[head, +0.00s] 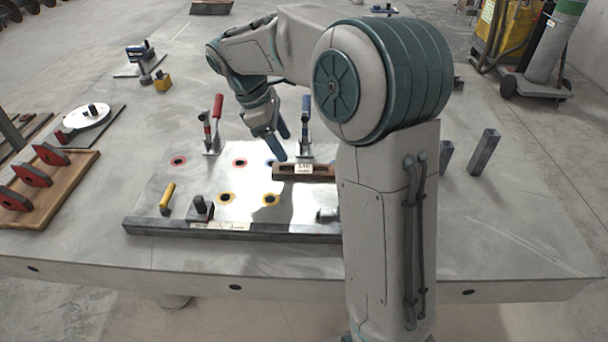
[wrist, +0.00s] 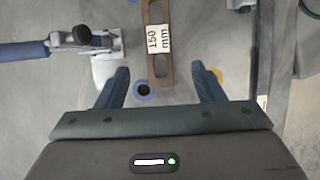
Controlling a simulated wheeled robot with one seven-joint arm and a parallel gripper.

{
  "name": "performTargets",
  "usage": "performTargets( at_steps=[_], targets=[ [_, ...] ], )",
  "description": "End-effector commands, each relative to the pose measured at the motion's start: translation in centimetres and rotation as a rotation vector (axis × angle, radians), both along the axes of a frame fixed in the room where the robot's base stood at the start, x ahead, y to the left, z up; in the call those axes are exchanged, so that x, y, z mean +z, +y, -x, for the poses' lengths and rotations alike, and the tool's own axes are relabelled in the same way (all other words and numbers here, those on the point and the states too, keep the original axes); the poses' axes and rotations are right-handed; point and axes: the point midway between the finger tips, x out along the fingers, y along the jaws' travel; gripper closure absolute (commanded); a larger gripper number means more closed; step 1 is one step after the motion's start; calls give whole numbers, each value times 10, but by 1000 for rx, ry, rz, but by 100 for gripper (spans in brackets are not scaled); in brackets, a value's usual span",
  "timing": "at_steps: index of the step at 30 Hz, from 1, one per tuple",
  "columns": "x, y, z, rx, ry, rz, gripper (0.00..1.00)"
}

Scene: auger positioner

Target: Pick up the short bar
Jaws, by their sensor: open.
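The short bar (head: 322,173) is a brown slotted bar with a white label, lying on the bright plate in the head view, partly hidden by my arm. In the wrist view the bar (wrist: 160,72) runs up the picture and its label reads 150 mm. My gripper (head: 280,145) is open above the label end of the bar. In the wrist view the fingers of my gripper (wrist: 160,78) are apart on either side of the bar's lower end, with a gap on each side. Nothing is held.
A blue-handled clamp (head: 305,130) stands just behind the bar, and a red-handled clamp (head: 213,130) to its left. A dark rail (head: 270,233) edges the plate in front. A yellow-handled tool (head: 167,197) and a wooden tray (head: 55,200) with red pieces are left.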

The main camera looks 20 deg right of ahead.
Motion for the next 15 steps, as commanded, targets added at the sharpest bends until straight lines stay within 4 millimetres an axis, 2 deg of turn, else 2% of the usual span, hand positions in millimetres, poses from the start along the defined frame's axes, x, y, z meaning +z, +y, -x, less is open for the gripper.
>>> performTargets(
  at_steps=[1,3,11,15],
  targets=[
    [-10,-4,2,-2,2,1,38],
    [-18,-7,2,-1,1,0,38],
    [-30,-14,4,-2,-1,-1,38],
    [-45,-27,7,-4,0,-1,38]
  ],
)
